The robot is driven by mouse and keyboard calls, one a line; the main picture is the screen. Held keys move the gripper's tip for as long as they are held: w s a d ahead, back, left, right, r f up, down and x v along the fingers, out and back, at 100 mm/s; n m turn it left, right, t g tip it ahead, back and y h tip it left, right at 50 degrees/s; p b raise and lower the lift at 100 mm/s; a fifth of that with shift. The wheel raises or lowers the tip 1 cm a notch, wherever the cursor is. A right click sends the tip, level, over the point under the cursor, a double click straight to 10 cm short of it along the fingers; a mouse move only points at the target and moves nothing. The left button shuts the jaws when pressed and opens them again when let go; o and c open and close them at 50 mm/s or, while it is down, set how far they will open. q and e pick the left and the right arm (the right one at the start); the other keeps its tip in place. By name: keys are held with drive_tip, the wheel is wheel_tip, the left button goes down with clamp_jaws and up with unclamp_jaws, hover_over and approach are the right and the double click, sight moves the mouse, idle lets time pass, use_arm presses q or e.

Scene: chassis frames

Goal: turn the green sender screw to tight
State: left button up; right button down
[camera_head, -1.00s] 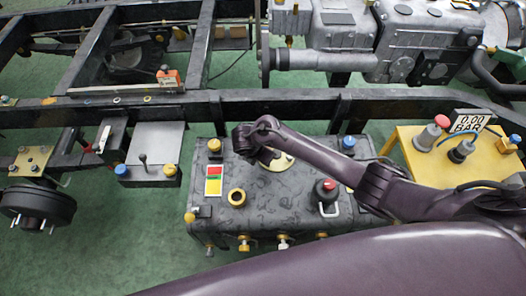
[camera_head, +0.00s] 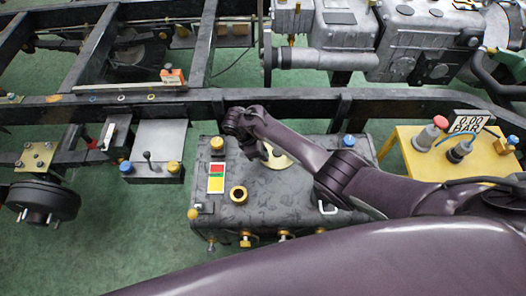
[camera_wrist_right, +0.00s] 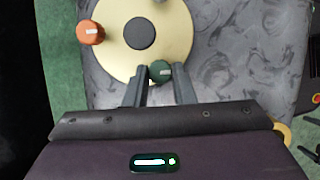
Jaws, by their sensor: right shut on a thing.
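The green sender screw (camera_wrist_right: 160,71) stands at the lower rim of a round cream sender disc (camera_wrist_right: 111,58) in the right wrist view. My right gripper (camera_wrist_right: 160,77) has a finger on each side of the screw's head and is shut on it. The disc also shows in the head view (camera_head: 283,160), partly covered by my right wrist; the green screw cannot be made out there. An orange screw (camera_wrist_right: 90,33) stands at the disc's left, and another dark one is cut off at the top edge. My left gripper is not in view.
A black chassis rail (camera_head: 170,106) runs behind. A yellow stand (camera_head: 412,150) with a pressure display (camera_head: 468,124) is at the right.

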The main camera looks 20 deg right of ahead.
drive_tip(key=shift+m, duration=0.5)
drive_tip(key=c, duration=1.2)
unclamp_jaws()
drive_tip(key=v, duration=0.7)
drive_tip(key=shift+w+a+r+p, duration=0.15)
drive_tip(key=shift+a+r+p, duration=0.05)
drive_tip(key=shift+r+p, duration=0.2)
drive_tip(key=shift+f, duration=0.1)
